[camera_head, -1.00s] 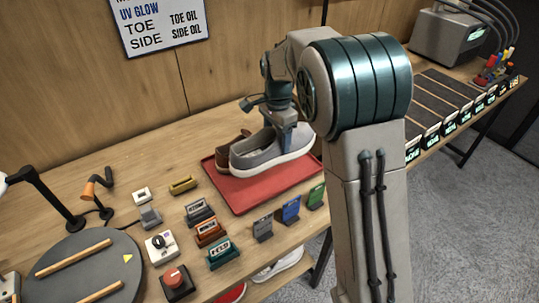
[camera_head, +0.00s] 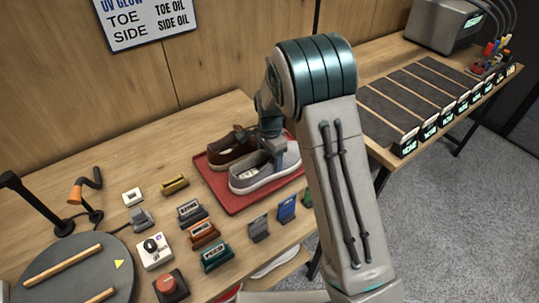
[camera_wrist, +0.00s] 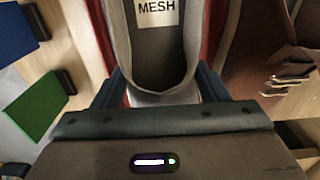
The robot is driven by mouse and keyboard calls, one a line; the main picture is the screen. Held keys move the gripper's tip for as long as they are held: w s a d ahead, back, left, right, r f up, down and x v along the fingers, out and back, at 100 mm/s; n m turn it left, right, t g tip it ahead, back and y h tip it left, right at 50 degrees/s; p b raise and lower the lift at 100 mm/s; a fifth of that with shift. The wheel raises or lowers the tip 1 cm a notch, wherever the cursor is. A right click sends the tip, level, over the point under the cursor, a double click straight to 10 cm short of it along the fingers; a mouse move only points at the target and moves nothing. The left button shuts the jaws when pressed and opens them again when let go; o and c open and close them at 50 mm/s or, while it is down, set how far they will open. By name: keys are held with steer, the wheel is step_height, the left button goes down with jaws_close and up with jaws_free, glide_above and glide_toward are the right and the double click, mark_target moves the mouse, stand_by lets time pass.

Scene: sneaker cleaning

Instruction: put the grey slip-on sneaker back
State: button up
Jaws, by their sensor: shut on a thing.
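The grey slip-on sneaker (camera_head: 250,182) has a pale sole and sits low at the red tray (camera_head: 221,198), upright. I cannot tell whether its sole touches the tray. My gripper (camera_head: 284,160) is shut on the sneaker's heel end. In the wrist view, the fingers of my gripper (camera_wrist: 160,92) lie on both sides of the heel of the sneaker (camera_wrist: 165,97), and a "MESH" label shows inside it. A brown shoe (camera_head: 226,152) stands behind the sneaker on the tray; it also shows in the wrist view (camera_wrist: 238,55). My arm hides the tray's right end.
Blue (camera_head: 287,209) and grey (camera_head: 259,229) cards stand in front of the tray; a green one (camera_wrist: 38,105) shows in the wrist view. Small labelled blocks (camera_head: 204,233) and a round turntable (camera_head: 75,270) are to the left. A table with dark strips (camera_head: 408,93) is at right.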

steer(key=o, duration=0.7)
steer(key=shift+f, duration=0.15)
steer(key=o, duration=0.5)
